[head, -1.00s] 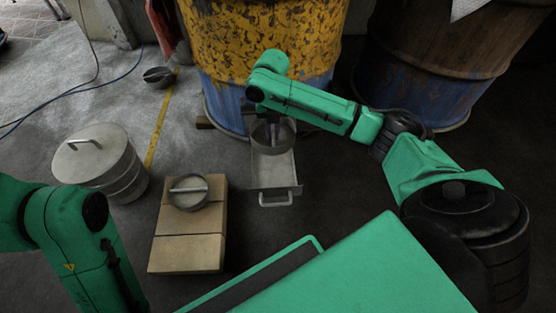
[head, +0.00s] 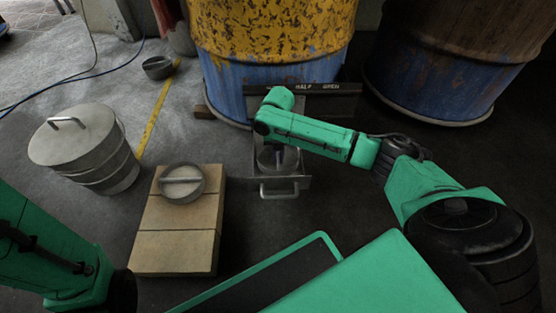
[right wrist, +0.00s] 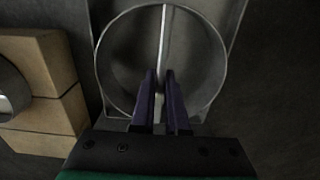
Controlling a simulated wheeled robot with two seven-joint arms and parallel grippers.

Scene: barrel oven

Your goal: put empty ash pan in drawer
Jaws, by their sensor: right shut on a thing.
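The ash pan (head: 266,160) is a round grey metal pan with a bar across it. In the right wrist view its inside (right wrist: 125,65) looks bare. My right gripper (head: 279,154) is shut on the bar, its dark fingers pointing down into the pan. The open drawer (head: 301,183) is a shallow metal tray with a loop handle, at the foot of the yellow and blue barrel. The pan is within the drawer's outline; my arm partly hides both, and I cannot tell if the pan touches the drawer floor. My left gripper is out of view; only its arm shows at lower left.
A similar round pan with a bar (head: 182,183) sits on wooden blocks (head: 175,238) left of the drawer. A lidded metal bucket (head: 85,150) stands further left. The yellow and blue barrel (head: 270,45) rises behind, with a dark lettered panel (head: 340,104) at its foot.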

